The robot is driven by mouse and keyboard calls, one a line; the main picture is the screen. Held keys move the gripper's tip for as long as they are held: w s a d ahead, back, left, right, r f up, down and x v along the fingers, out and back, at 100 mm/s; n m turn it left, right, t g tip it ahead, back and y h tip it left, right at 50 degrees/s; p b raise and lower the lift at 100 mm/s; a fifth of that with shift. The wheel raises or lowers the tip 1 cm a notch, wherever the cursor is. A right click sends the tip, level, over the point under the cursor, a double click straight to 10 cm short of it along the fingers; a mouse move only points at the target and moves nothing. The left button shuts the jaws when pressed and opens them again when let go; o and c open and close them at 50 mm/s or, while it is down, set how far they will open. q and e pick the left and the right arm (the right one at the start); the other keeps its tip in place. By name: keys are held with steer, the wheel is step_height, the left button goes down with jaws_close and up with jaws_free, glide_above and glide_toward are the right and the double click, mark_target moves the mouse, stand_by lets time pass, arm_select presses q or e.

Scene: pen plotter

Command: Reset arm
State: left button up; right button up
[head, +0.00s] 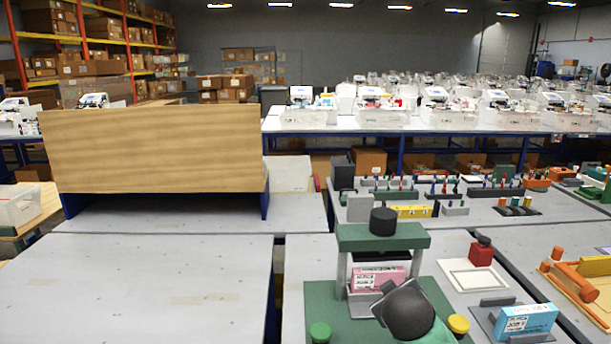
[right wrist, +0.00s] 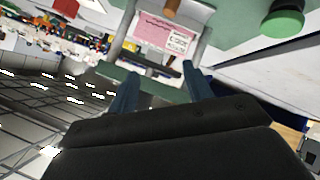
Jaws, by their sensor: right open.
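A green press-like stand (head: 385,237) with grey posts and a black top knob (head: 383,221) stands at the lower middle of the head view. A pink box (head: 376,279) sits on its base under the crossbar; it also shows upside down in the right wrist view (right wrist: 165,36). My right gripper (right wrist: 160,70) is open, its two blue fingers apart with nothing held between them. It is in front of the stand, apart from the pink box. In the head view a dark rounded part, apparently my right wrist, covers part of the base. My left gripper is not in view.
A green button (head: 320,332) and a yellow button (head: 459,324) flank the base.

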steer(key=s+a+f+m+g+y, duration=0.1)
steer(key=s+f+g, duration=0.3)
steer(key=s+f, duration=1.2)
steer(key=s+a+f+m+g+y, duration=0.2)
steer(key=s+f+g, duration=0.3)
steer(key=s+f, duration=1.1)
steer(key=s+a, duration=0.1)
steer(key=s, duration=0.4)
steer(key=shift+s+a+m+g, duration=0.15)
steer(key=shift+s+m+g, duration=0.1)
steer(key=shift+m+g, duration=0.05)
